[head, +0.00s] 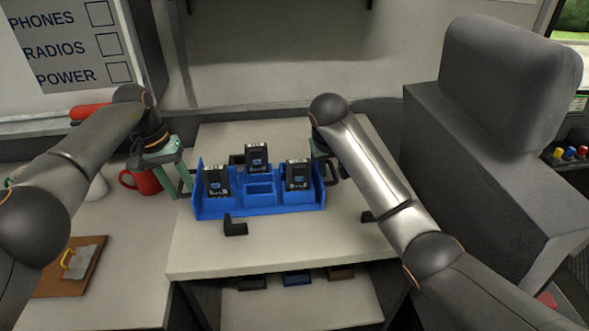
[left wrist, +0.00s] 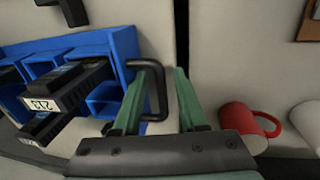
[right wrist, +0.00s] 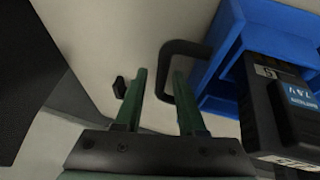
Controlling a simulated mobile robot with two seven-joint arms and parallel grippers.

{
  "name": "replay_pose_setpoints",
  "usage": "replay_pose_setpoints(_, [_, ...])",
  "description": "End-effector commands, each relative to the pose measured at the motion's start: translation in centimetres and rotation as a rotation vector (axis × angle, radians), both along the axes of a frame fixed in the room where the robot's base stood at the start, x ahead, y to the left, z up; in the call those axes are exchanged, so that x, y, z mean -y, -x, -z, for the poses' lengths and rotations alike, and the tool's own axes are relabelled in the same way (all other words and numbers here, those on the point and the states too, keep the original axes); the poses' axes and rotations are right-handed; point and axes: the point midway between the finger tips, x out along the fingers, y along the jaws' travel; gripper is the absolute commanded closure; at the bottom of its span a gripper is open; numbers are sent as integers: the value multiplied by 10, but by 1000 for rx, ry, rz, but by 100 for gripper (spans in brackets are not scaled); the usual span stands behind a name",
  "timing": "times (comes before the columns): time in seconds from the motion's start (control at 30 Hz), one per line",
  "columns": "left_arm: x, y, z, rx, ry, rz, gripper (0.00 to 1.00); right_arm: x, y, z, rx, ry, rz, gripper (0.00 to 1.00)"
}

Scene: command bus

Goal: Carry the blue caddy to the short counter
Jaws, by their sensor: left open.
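The blue caddy (head: 262,210) stands upright on a pale counter (head: 290,245) and holds several black battery-like packs. My left gripper (head: 186,185) is open at the caddy's left handle. In the left wrist view, the black handle bar (left wrist: 162,92) lies between the open fingers (left wrist: 165,72). My right gripper (head: 325,160) is at the right end, partly hidden by its arm. In the right wrist view its fingers (right wrist: 160,75) are apart, with the right handle (right wrist: 166,75) between them. I cannot tell which surface is the short counter.
A left counter (head: 125,285) bears a red mug (head: 146,181), a white mug (head: 97,187) and a brown clipboard (head: 68,268). A small black block (head: 235,229) lies in front of the caddy. A grey seat (head: 480,150) stands close on the right. A lower shelf (head: 310,305) holds small items.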

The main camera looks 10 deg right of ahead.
Motion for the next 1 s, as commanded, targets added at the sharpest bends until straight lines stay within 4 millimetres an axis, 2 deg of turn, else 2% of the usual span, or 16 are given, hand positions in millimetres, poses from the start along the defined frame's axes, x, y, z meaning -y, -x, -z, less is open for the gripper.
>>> replay_pose_setpoints(0.17, [1,0,-1,1,3,2,56,-5,3,-9,2,-3,-5,55])
replay_pose_setpoints(0.6, [2,0,0,0,3,3,56,-16,25,-65,5,-1,-1,55])
replay_pose_setpoints(1.0, [2,0,0,0,2,2,56,-17,30,-73,0,0,1,55])
